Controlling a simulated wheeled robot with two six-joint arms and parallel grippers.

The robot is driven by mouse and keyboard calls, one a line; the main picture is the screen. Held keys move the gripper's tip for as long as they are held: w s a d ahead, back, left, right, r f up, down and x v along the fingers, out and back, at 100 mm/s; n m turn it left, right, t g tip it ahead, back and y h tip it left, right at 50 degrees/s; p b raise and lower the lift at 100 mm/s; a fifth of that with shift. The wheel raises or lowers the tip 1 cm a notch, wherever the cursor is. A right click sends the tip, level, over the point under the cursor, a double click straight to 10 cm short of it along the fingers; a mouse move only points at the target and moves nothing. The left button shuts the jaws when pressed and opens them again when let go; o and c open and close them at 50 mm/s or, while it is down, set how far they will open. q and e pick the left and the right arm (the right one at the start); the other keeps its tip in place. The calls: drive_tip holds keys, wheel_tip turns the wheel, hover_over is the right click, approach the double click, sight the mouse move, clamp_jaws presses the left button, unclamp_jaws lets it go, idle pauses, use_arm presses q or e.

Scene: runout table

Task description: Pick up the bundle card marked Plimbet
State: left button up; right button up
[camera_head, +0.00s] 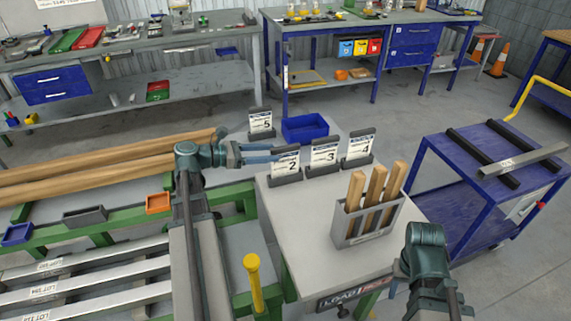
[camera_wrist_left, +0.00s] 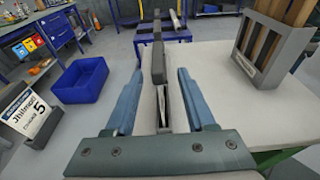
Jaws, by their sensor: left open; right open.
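Upright numbered cards stand in dark holders on the white table: card 2 (camera_head: 286,165), card 3 (camera_head: 324,156), card 4 (camera_head: 360,147) and card 5 (camera_head: 261,122). Card 5 also shows in the left wrist view (camera_wrist_left: 28,112). The names on the cards are too small or blurred for me to read surely, so I cannot tell which is Plimbet. My left gripper (camera_head: 268,153) is open at card 2. In the left wrist view its blue fingers (camera_wrist_left: 157,90) stand either side of a dark holder (camera_wrist_left: 159,65) seen edge-on.
A blue bin (camera_head: 305,128) sits behind the cards. A grey rack (camera_head: 368,222) with upright wooden pieces stands at the table's right. A blue cart (camera_head: 490,205) is further right. Long timbers (camera_head: 100,168) lie left.

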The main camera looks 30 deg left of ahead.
sight(288, 151)
use_arm(q)
drive_tip(key=shift+b+x, duration=0.65)
drive_tip(key=shift+x, duration=3.75)
drive_tip(key=shift+a, duration=0.1)
clamp_jaws()
